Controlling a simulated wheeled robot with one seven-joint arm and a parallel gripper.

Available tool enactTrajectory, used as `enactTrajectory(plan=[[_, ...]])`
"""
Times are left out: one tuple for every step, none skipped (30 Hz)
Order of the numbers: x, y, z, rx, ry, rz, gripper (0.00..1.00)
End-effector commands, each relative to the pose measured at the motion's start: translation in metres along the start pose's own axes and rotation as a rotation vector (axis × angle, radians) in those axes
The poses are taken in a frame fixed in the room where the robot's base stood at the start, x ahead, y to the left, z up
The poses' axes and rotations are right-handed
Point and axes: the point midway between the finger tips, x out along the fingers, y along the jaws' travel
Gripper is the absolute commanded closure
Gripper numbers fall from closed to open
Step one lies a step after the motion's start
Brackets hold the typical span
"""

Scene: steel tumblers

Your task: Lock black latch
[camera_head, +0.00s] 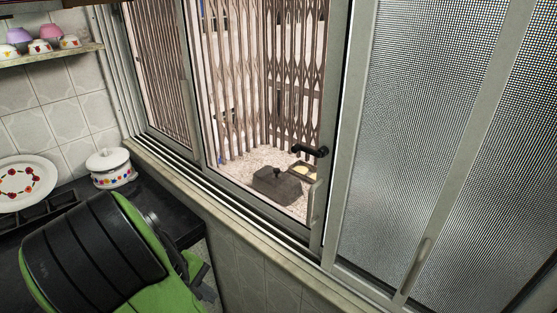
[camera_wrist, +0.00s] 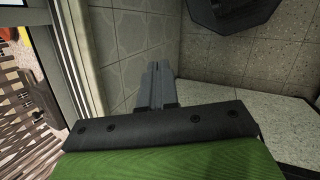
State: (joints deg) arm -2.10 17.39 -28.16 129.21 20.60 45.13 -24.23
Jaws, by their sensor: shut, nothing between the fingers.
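The black latch (camera_head: 310,151) is a small dark handle on the light metal frame of the sliding window (camera_head: 336,130), right of centre in the head view. Its lever sticks out to the left, nearly level with a slight tilt. My gripper (camera_wrist: 157,72) shows in the wrist view with its two grey fingers together and empty. It is well away from the latch, low on the kitchen side. The latch does not show clearly in the wrist view. In the head view my green and black arm fills the lower left, and the fingertips cannot be made out.
A white lidded pot (camera_head: 111,170) and a flowered plate (camera_head: 27,183) stand on the dark counter at left. Several cups sit on a shelf (camera_head: 45,57) above. The window sill (camera_head: 215,207) runs diagonally below the panes. Mesh panes (camera_head: 440,110) fill the right side.

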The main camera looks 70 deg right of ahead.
Motion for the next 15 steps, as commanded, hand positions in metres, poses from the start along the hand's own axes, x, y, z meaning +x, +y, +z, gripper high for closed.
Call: enactTrajectory(plan=[[0.011,0.014,0.001,0.004,-0.074,0.058,1.00],[0.017,0.024,0.003,0.007,-0.115,0.094,1.00],[0.025,0.036,0.005,0.007,-0.170,0.143,1.00],[0.030,0.045,0.007,0.007,-0.211,0.181,1.00],[0.034,0.055,0.010,0.006,-0.253,0.220,1.00],[0.038,0.068,0.014,0.003,-0.307,0.274,1.00],[0.041,0.078,0.017,-0.001,-0.349,0.316,1.00],[0.043,0.088,0.020,-0.005,-0.391,0.357,1.00],[0.044,0.101,0.024,-0.012,-0.447,0.415,1.00],[0.043,0.110,0.027,-0.018,-0.489,0.459,1.00],[0.042,0.120,0.030,-0.027,-0.530,0.504,1.00],[0.040,0.132,0.033,-0.037,-0.586,0.565,1.00],[0.037,0.141,0.036,-0.046,-0.628,0.612,1.00],[0.033,0.149,0.037,-0.058,-0.669,0.658,1.00],[0.027,0.160,0.039,-0.073,-0.726,0.723,1.00]])
